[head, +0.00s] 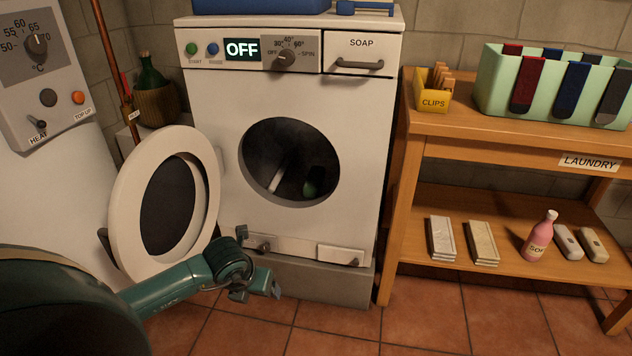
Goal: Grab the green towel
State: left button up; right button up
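A small green patch (312,184), which may be the green towel, shows inside the dark drum of the white washing machine (225,100). Shadow and the drum rim leave its shape and extent unclear. The machine's round door (116,205) hangs open to the left. My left gripper (262,289) is in front of the machine's base, below and left of the drum opening and apart from the green patch. Nothing shows in it, and its finger gap is unclear from this angle. My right gripper is not in view.
The open door stands close beside my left arm. A wooden table (560,140) on the right holds a mint bin (490,88) of socks and a yellow clips box (431,101). Its lower shelf holds a pink bottle (537,238) and bars. The tiled floor in front is clear.

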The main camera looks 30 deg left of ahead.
aim_at(311, 187)
jog(key=i+j, duration=0.2)
jog(key=i, duration=0.25)
jog(key=i+j, duration=0.25)
jog(key=i, duration=0.2)
jog(key=i+j, duration=0.2)
jog(key=i, duration=0.25)
jog(key=i+j, duration=0.2)
jog(key=i, duration=0.25)
